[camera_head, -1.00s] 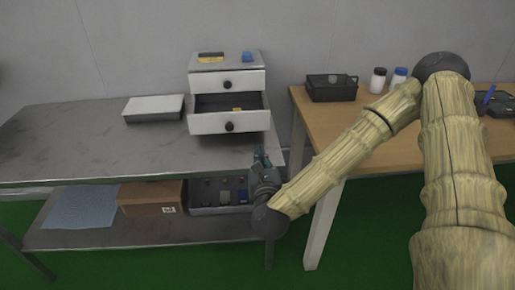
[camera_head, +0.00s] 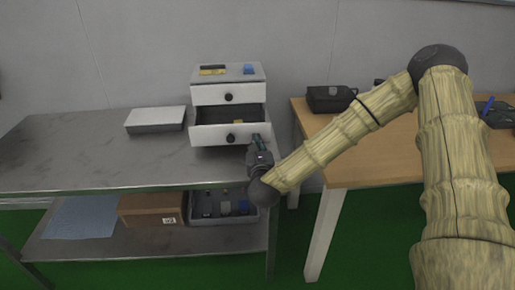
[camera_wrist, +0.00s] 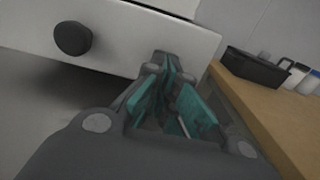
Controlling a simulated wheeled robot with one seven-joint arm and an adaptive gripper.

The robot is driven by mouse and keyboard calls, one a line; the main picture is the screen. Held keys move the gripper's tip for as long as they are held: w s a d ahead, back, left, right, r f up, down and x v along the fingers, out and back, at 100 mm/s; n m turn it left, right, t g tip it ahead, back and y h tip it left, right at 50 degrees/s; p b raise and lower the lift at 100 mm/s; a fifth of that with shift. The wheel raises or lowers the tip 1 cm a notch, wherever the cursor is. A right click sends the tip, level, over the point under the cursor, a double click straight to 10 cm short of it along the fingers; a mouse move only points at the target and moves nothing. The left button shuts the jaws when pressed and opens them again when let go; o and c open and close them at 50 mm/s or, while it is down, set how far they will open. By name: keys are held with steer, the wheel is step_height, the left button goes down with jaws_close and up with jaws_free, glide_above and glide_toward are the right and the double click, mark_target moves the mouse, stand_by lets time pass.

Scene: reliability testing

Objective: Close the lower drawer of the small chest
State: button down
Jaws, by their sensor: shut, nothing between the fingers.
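The small white chest (camera_head: 228,72) stands on the steel table against the wall. Its lower drawer (camera_head: 208,138) is pulled out, with a yellow item (camera_head: 238,122) inside. The upper drawer (camera_head: 212,95) is shut. My gripper (camera_head: 257,142) is shut and empty, at the right part of the lower drawer's front. In the wrist view the teal fingertips (camera_wrist: 172,75) point at the drawer front (camera_wrist: 125,40), right of its black knob (camera_wrist: 72,38). Whether they touch the front I cannot tell.
A white-topped box (camera_head: 155,118) lies left of the chest. A wooden table (camera_head: 380,150) with a black bin (camera_head: 330,98) stands to the right, across a gap. The lower shelf holds a brown box (camera_head: 152,209) and a grey tray (camera_head: 222,216). The steel tabletop (camera_head: 70,150) is largely clear at left.

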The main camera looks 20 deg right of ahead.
mark_target(253, 121)
steer(key=shift+w, duration=0.15)
steer(key=b+x, duration=0.6)
steer(key=x, duration=0.8)
steer(key=shift+w+d+f+b, duration=0.1)
steer(key=shift+w+f+b, duration=0.05)
steer(key=shift+b, duration=0.25)
steer(key=shift+w+d, duration=0.1)
steer(key=shift+w, duration=0.3)
steer(key=shift+d+r, duration=0.1)
steer(key=shift+r, duration=0.2)
steer(key=shift+r, duration=0.1)
steer(key=shift+s+f+b, duration=0.3)
steer(key=shift+s+b, duration=0.1)
steer(key=shift+s, duration=0.05)
steer(key=v, duration=1.3)
steer(key=shift+s+a, duration=0.15)
steer(key=shift+a, duration=0.1)
steer(key=shift+d, duration=0.1)
